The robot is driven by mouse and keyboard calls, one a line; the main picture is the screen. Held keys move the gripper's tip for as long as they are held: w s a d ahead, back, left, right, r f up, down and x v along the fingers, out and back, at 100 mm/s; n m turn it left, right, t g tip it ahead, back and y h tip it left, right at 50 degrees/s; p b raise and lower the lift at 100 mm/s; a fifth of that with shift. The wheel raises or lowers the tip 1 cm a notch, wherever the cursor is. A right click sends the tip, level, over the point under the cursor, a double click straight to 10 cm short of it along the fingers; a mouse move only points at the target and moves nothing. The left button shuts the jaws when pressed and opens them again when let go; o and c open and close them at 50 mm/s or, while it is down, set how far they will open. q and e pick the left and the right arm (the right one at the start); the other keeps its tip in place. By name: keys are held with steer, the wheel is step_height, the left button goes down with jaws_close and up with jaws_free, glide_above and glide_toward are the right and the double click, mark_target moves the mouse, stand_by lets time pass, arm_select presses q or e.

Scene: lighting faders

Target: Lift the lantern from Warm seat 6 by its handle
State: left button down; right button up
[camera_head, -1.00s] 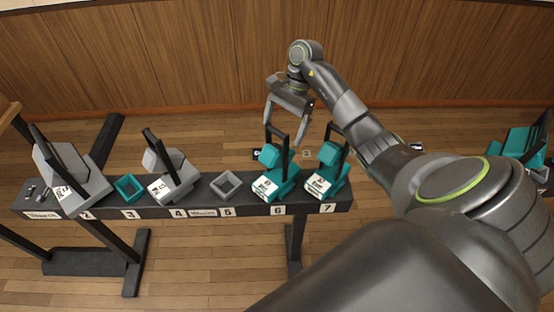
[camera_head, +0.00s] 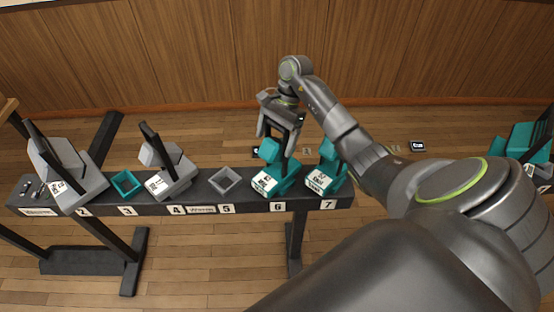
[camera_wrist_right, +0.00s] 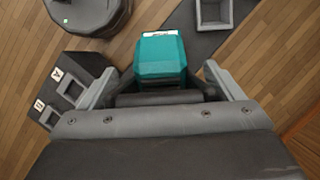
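The teal lantern (camera_head: 278,178) stands in seat 6 on the dark rail, its white label facing the front. It also shows in the right wrist view (camera_wrist_right: 162,62), directly ahead of the gripper. Its dark handle (camera_wrist_right: 160,99) crosses between the fingers there, close to the palm. My right gripper (camera_head: 278,138) points down over this lantern, fingers apart, one at each side of the handle's top. Whether a finger touches the handle I cannot tell. The lantern appears seated on the rail. My left gripper is not in view.
A second teal lantern (camera_head: 326,172) stands close by at seat 7, partly behind my right arm. Seat 5 holds an empty grey frame (camera_head: 225,181); seat 3 an empty teal one (camera_head: 126,183). Grey lanterns stand at seat 4 (camera_head: 172,175) and seat 2 (camera_head: 75,180).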

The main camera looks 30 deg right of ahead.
jaws_close()
steer(key=shift+w, duration=0.15)
steer(key=shift+r, duration=0.1)
